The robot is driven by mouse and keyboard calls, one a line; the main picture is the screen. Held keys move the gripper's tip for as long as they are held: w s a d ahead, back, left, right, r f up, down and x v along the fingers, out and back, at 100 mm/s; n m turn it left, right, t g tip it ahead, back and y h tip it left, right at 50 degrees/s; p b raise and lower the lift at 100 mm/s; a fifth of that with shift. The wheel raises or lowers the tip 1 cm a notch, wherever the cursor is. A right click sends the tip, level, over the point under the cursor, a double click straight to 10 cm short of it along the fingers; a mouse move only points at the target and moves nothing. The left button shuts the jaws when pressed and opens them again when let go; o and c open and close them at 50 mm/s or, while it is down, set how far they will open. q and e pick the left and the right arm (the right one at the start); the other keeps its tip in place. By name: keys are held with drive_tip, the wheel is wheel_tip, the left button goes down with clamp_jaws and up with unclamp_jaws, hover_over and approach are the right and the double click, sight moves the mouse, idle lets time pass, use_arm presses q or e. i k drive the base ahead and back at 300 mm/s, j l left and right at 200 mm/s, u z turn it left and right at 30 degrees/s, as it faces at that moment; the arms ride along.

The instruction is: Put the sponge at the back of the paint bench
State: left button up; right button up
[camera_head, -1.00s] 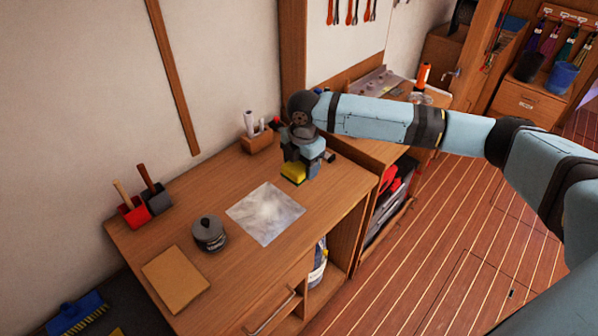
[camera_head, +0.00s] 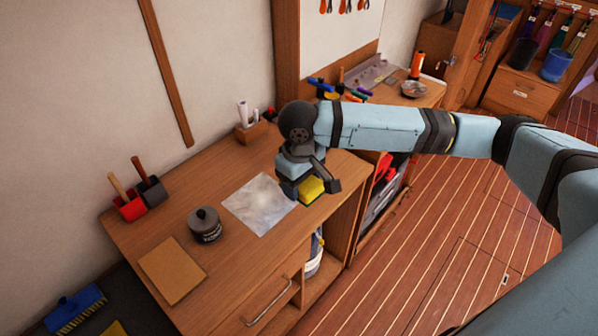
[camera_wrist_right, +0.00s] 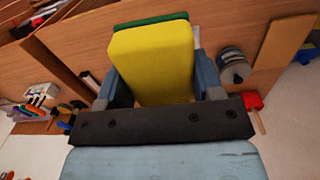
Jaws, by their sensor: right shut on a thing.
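The sponge (camera_head: 311,189) is yellow, with a green layer that shows in the right wrist view (camera_wrist_right: 152,60). My right gripper (camera_head: 305,186) is shut on it, with a finger on each side in the wrist view. It holds the sponge over the right front part of the wooden paint bench (camera_head: 218,262). I cannot tell whether the sponge touches the bench top. The back of the bench lies along the wall. My left gripper is not in view.
A pale sheet (camera_head: 259,204) lies mid-bench, beside a dark lidded can (camera_head: 204,224) and a tan board (camera_head: 172,270). A wooden holder with white rolls (camera_head: 247,131) and red and black brush pots (camera_head: 130,207) stand along the back. Bench between them is clear.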

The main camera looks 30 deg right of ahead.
sight(219, 158)
drive_tip(key=u, duration=0.55)
drive_tip(key=l+u, duration=0.65)
drive_tip(key=u, duration=0.15)
drive_tip(key=k+l+u, duration=0.2)
drive_tip(key=l, duration=0.25)
drive_tip(key=l+u, duration=0.2)
drive_tip(key=l, duration=0.25)
drive_tip(key=k+l, duration=0.15)
drive_tip(key=l, duration=0.25)
drive_tip(key=k+l+u, duration=0.1)
drive_tip(key=l, duration=0.3)
drive_tip(key=k+l, duration=0.25)
drive_tip(key=l+u, duration=0.05)
drive_tip(key=l, duration=0.05)
